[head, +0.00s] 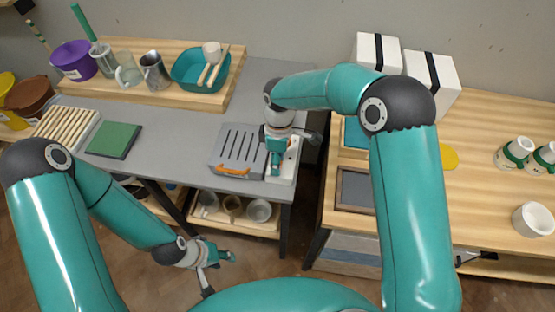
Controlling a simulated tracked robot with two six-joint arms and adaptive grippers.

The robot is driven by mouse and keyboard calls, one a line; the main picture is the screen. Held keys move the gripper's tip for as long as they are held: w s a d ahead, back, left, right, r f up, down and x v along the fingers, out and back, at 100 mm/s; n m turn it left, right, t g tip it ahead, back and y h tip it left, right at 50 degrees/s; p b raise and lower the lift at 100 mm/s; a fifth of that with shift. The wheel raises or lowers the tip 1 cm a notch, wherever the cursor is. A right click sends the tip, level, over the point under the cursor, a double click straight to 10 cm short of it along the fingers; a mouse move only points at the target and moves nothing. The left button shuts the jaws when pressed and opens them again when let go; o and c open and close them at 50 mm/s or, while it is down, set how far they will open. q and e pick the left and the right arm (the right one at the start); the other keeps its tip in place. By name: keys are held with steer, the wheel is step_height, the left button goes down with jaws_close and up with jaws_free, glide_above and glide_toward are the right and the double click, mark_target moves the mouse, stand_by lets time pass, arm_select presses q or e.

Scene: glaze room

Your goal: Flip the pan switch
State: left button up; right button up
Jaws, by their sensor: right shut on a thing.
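A grey slotted pan unit (240,147) with an orange piece (233,171) at its front lies near the right end of the grey bench. A white switch box (291,164) stands against its right side. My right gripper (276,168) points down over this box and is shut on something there. The gripper hides the switch, so its position does not show. My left gripper (229,256) hangs low in front of the bench, away from the unit. Its fingers are too small to tell open from shut.
A green mat (115,139) and a wooden slatted rack (66,130) lie to the left. A wooden board (203,91) holds jugs and a teal basin (188,72) at the back. A gap separates the bench from a wooden table (487,210) with cups. The bench middle is clear.

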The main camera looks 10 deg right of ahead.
steer(key=shift+c, duration=0.5)
steer(key=shift+f+t+b, duration=0.2)
steer(key=shift+t+b, duration=0.3)
steer(key=shift+b, duration=0.75)
steer(key=shift+s+r+b, duration=0.15)
steer(key=shift+r+b, duration=0.05)
steer(key=shift+b, duration=0.1)
steer(key=o, duration=1.1)
steer(key=shift+o, duration=0.2)
steer(key=shift+r, duration=0.1)
step_height(320, 180, up, 12)
